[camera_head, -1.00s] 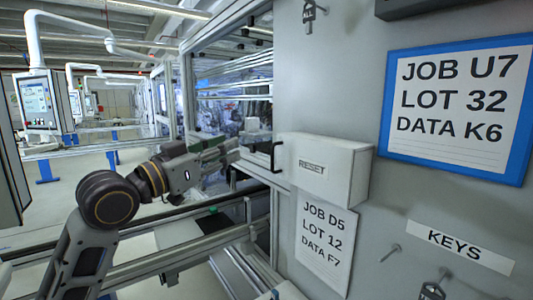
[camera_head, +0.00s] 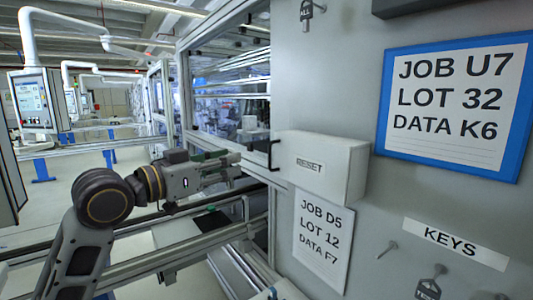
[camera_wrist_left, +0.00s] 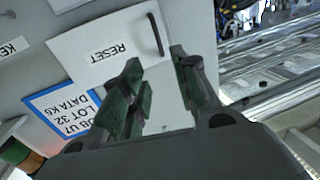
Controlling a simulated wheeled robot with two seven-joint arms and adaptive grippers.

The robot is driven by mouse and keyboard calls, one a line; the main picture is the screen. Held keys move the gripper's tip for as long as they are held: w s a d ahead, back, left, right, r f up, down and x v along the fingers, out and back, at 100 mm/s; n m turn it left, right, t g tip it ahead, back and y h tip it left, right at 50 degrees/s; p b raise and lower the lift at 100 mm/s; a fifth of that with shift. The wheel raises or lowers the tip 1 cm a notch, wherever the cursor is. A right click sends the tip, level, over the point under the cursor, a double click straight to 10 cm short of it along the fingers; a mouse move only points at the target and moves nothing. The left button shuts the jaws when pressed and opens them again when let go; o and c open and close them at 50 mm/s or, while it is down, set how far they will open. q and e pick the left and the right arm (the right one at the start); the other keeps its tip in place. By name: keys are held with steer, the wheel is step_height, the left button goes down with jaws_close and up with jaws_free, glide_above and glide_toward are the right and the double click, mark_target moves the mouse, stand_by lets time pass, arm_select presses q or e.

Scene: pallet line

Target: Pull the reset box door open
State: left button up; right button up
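The white reset box (camera_head: 335,165) is fixed to the grey panel, and its door with the RESET label looks shut. A black bar handle (camera_head: 274,155) stands on the door's left edge. In the left wrist view the door (camera_wrist_left: 85,50) is upside down, with the handle (camera_wrist_left: 156,35) beyond the fingertips. My left gripper (camera_head: 238,165) is left of the handle, apart from it. In the left wrist view its green-padded fingers (camera_wrist_left: 160,85) are spread with nothing gripped between them. My right gripper is not in view.
A paper sheet (camera_head: 319,240) hangs below the box. A blue-framed sheet (camera_head: 455,105), a KEYS label (camera_head: 455,243) and hanging keys (camera_head: 428,289) are on the panel to the right. Metal rails (camera_head: 190,245) run below my left arm.

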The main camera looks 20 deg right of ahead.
arm_select(q)
steer(key=p+x, duration=0.2)
steer(key=x, duration=1.1)
steer(key=shift+w+d, duration=0.2)
steer(key=shift+d, duration=0.1)
jaws_close()
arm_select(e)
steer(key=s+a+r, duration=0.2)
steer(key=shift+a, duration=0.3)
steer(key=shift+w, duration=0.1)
